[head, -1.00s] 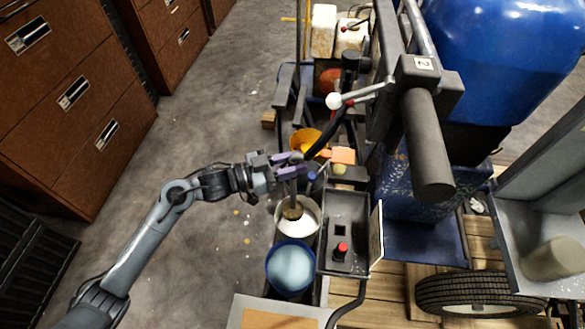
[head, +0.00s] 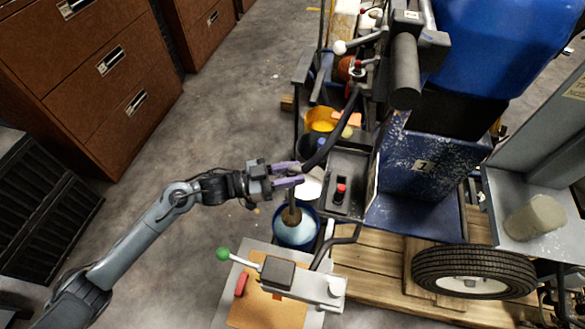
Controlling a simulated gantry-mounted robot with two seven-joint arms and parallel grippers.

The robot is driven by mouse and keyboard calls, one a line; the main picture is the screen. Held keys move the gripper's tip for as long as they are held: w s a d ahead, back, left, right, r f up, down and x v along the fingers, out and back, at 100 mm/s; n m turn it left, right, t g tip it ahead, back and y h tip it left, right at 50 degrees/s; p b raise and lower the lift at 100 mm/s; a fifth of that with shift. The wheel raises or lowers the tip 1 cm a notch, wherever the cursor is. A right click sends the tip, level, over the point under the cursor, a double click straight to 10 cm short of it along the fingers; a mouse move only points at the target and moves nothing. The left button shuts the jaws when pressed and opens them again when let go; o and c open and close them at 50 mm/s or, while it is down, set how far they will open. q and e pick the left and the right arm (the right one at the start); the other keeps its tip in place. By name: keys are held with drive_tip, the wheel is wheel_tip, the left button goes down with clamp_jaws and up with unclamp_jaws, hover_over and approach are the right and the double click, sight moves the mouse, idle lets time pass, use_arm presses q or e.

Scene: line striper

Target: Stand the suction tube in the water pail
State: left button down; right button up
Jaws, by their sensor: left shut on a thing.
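The suction tube (head: 291,212) is an upright dark tube with a brownish lower end, and a black hose (head: 328,143) bends away above it. My left gripper (head: 288,176) is shut on the tube near its top. The water pail (head: 296,246) is a blue-rimmed bucket holding pale blue water, below the gripper. The tube's lower end shows over the far part of the water; I cannot tell whether it is inside the pail or above it. A white pail (head: 309,188) stands just behind, partly hidden by the gripper. My right gripper is not in view.
A yellow bucket (head: 321,119) stands farther back. A dark box with a red knob (head: 340,189) is right of the pails. A board with a green-knobbed lever (head: 223,254) lies in front. Open concrete floor (head: 190,150) is to the left.

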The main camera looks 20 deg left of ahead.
use_arm(q)
drive_tip(key=shift+w+a+f+b, duration=0.15)
drive_tip(key=shift+f+b, duration=0.45)
drive_tip(key=b, duration=0.5)
hover_over(285, 214)
drive_tip(key=x, duration=0.2)
wheel_tip(285, 214, down, 4)
drive_tip(key=shift+f, duration=0.1)
wheel_tip(285, 214, down, 16)
drive_tip(key=b, duration=0.7)
drive_tip(key=shift+f+b, duration=0.6)
drive_tip(key=shift+f, duration=0.4)
drive_tip(key=c, duration=0.8)
unclamp_jaws()
drive_tip(key=shift+o, duration=0.4)
